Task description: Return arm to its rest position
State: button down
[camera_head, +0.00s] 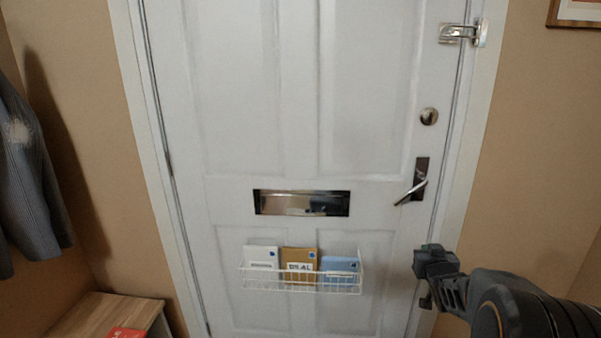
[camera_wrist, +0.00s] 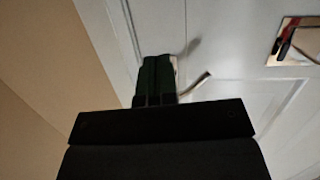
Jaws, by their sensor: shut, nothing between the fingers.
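My gripper (camera_head: 424,258) is at the lower right in the head view, in front of the white door near its right edge and below the door handle. The arm reaches in from the lower right corner. In the wrist view, the dark fingers of my gripper (camera_wrist: 157,72) lie close together and hold nothing. The door handle (camera_head: 417,183) is a dark plate with a lever, and the lever tilts down to the left. In the wrist view, part of a lever shows just beyond the fingers. I cannot tell whether they touch it.
The white door (camera_head: 250,110) is closed and has a metal letter slot (camera_head: 301,203). A wire basket (camera_head: 300,290) below it holds several envelopes. A latch (camera_head: 463,33) is at the top right. A wooden bench (camera_head: 95,312) and a grey coat (camera_head: 30,180) are at the left.

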jog(key=s+a+r+g+p, duration=0.5)
jog(key=s+a+r+p, duration=0.35)
jog(key=r, duration=0.35)
jog(key=s+a+r+n+g+y+p, duration=0.2)
jog(key=s+a+r+g+y+p, duration=0.2)
jog(key=s+a+p, duration=0.5)
jog(key=s+a+g, duration=0.2)
jog(key=s+a, duration=0.2)
jog(key=s, duration=0.1)
jog(key=shift+n+g, duration=0.3)
jog(key=c, duration=1.8)
grip_release()
jog(key=shift+c, duration=0.2)
